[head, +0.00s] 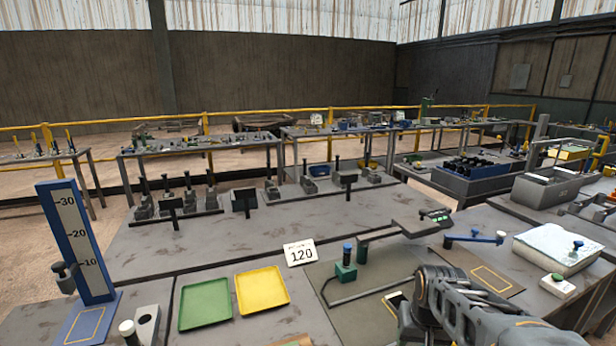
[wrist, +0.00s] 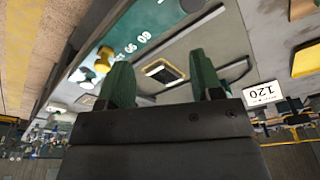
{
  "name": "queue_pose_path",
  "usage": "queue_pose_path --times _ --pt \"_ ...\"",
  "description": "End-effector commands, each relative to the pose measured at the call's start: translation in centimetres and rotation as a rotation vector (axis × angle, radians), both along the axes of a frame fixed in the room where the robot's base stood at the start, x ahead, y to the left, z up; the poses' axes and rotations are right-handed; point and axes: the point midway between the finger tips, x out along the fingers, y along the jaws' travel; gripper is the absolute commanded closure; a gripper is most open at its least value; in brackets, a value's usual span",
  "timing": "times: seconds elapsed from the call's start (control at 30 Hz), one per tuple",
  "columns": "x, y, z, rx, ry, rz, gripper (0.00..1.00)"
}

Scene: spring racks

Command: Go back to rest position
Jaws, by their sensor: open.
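My gripper shows in the wrist view (wrist: 163,80) as two green fingers standing well apart from a dark palm. The gap between them holds nothing. In the head view my dark grey arm comes in at the lower right, over the front of the bench.
A green tray (head: 205,304), a yellow tray (head: 262,291) and a card reading 120 (head: 300,252) are left of my arm. A blue-topped peg on a green block (head: 346,264) stands nearer. A blue scale board (head: 75,240) stands far left. The bench's middle is mostly clear.

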Motion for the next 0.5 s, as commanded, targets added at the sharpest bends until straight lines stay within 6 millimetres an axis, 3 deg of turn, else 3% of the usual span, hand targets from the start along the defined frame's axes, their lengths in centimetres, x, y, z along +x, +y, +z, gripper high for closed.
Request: queue_pose_path --times 0.5 --pt "-5.2 3.4 -0.3 -0.002 -0.029 0.09 0.4"
